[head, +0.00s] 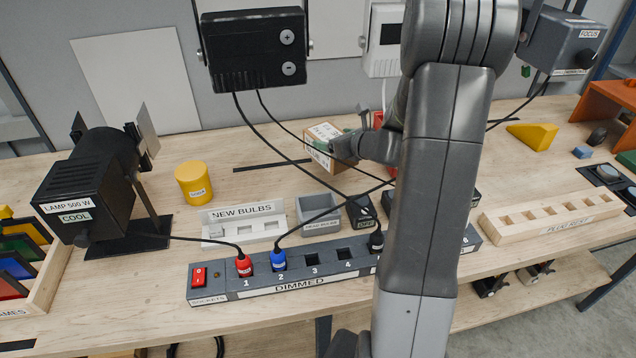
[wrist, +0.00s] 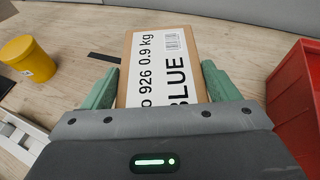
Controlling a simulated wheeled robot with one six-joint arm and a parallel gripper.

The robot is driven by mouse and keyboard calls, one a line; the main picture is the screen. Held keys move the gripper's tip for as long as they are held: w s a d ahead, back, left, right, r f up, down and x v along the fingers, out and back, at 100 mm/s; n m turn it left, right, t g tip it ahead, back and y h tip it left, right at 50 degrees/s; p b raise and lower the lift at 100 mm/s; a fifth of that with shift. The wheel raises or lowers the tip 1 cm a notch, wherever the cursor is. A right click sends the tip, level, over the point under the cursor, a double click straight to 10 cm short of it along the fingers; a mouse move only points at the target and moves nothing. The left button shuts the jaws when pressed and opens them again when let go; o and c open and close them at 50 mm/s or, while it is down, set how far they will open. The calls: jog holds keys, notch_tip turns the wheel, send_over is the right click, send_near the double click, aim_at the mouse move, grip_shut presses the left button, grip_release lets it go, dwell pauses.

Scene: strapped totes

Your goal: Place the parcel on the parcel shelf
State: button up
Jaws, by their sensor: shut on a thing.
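The parcel (wrist: 165,60) is a brown cardboard box with a white label that reads "926 0.9 kg" and "BLUE". In the wrist view it lies between the two green fingers of my gripper (wrist: 160,88), which is shut on its sides. In the head view the parcel (head: 322,143) is near the back of the workbench, partly hidden by my arm. My gripper (head: 347,147) reaches it from the right. I cannot tell whether the parcel touches the bench. No shelf marked as the parcel shelf can be made out.
A yellow tub (head: 193,183) stands left of the parcel, and a black lamp (head: 95,185) farther left. The "DIMMED" socket strip (head: 300,275) with cables lies in front. A red bin (wrist: 295,115) is close on the right in the wrist view. Cables hang across the bench.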

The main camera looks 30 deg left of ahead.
jog(key=shift+a+f, duration=0.1)
jog(key=shift+f, duration=4.7)
jog(key=shift+f, duration=0.15)
jog(key=o, duration=1.8)
jog(key=shift+c, duration=0.2)
